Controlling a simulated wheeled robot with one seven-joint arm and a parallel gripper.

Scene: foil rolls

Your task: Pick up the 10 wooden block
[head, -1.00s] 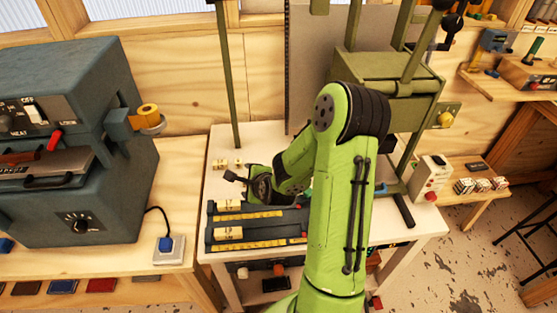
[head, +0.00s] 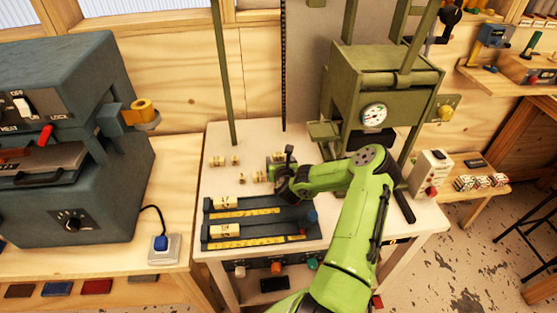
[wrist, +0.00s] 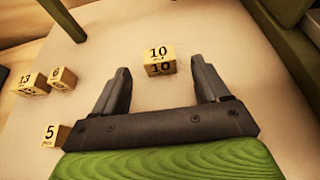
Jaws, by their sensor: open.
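The 10 wooden block (wrist: 160,61) is a small pale yellow block with a black "10" on its top and near side. In the wrist view it sits on the white table just ahead of my gripper (wrist: 160,80), centred between the two fingertips and apart from both. My gripper is open and empty. In the head view my gripper (head: 284,176) is low over the table behind the black trays. Which small block there is the 10 cannot be read.
Blocks marked 13 (wrist: 27,82), 6 (wrist: 63,78) and 5 (wrist: 54,134) lie left of my gripper. Two black trays (head: 260,222) with yellow scales lie at the table's front. A green post (head: 222,80) and a green press (head: 372,90) with a dial stand behind.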

